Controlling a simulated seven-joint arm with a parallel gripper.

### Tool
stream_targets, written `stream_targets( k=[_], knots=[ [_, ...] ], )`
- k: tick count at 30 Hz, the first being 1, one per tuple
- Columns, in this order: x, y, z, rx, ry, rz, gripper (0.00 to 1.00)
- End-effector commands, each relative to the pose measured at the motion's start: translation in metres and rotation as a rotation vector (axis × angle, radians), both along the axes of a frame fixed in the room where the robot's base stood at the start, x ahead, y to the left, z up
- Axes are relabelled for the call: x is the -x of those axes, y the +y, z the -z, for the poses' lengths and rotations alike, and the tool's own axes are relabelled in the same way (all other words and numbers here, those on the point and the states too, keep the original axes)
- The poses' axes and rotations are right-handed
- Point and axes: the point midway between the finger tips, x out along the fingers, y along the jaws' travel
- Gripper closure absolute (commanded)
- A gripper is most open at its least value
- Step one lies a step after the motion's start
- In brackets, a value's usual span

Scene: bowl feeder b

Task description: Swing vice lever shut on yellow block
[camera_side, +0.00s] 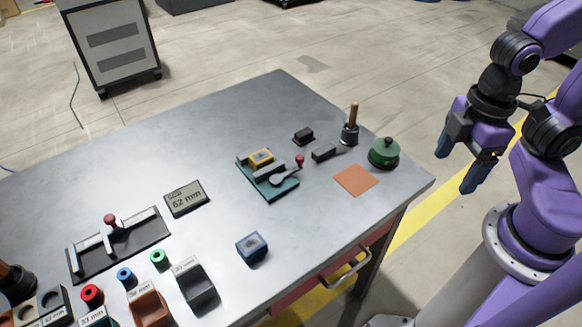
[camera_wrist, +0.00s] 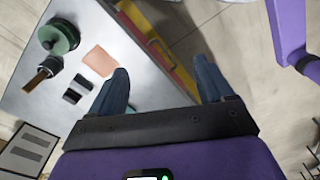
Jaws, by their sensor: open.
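The vice is a teal base (camera_side: 283,190) with grey jaws in the middle right of the table in the side view. The yellow block (camera_side: 260,157) sits in the vice at its far left end. The vice lever has a red knob (camera_side: 300,160) that stands at the right of the vice. Whether the jaws touch the block is too small to tell. My gripper (camera_side: 455,168) is open and empty, off the table's right edge and well apart from the vice. In the wrist view its two blue fingers (camera_wrist: 163,88) are spread, and a teal bit of the vice shows behind the left finger.
A green round pot (camera_side: 384,153), a wooden-handled tool (camera_side: 350,128), black blocks (camera_side: 303,136) and an orange square (camera_side: 355,180) lie between the vice and the right edge. A display (camera_side: 186,198) reads 62 mm. A blue box (camera_side: 252,247) stands nearer the front.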

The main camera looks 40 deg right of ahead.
Motion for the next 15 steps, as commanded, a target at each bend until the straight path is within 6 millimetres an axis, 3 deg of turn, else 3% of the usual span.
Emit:
stream_targets(
  k=[10, 11, 13, 15],
  knots=[
    [0.0000, 0.0000, 0.0000, 0.000, 0.000, 0.000, 0.19],
    [0.0000, 0.0000, 0.0000, 0.000, 0.000, 0.000, 0.26],
    [-0.0012, 0.0007, -0.0002, 0.000, 0.000, 0.007, 0.49],
    [-0.0061, 0.0039, -0.0012, 0.000, 0.001, 0.035, 0.49]
  ],
)
